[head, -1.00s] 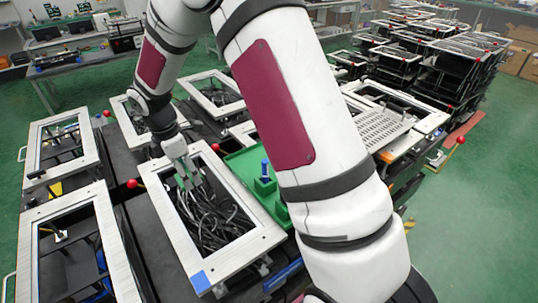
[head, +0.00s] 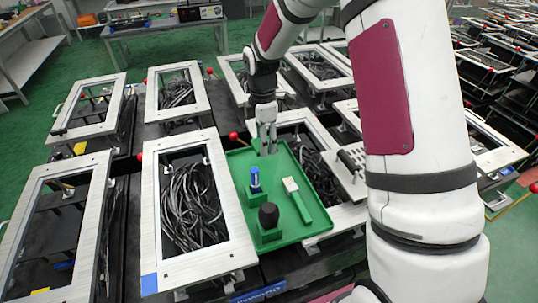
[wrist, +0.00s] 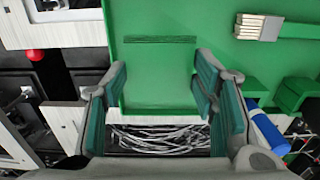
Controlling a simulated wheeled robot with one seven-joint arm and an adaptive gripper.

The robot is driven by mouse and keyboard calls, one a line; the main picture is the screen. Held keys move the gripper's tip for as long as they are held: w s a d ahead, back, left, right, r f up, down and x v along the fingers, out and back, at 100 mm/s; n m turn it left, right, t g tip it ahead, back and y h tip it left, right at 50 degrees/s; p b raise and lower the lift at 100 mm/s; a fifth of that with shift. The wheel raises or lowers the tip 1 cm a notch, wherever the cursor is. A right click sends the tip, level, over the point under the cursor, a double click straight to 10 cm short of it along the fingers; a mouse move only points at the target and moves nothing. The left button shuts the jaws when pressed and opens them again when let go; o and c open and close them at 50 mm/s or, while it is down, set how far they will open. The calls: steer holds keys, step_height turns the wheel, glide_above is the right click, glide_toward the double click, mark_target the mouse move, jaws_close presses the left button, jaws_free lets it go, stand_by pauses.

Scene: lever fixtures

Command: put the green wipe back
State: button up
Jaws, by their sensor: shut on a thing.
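A dark striped strip (wrist: 160,39) lies on the tray just beyond the fingers.
In the tray are a blue bottle (head: 255,180), a black-topped item (head: 268,216) and a brush (head: 296,198). Framed cable bins (head: 190,200) stand beside it. A red ball lever (head: 233,136) is close left of my gripper.

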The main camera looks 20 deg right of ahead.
mark_target(264, 162)
steer(key=shift+f+p, duration=0.4)
steer(key=shift+f, duration=2.65)
steer(key=shift+f, duration=0.15)
steer(key=o, duration=1.3)
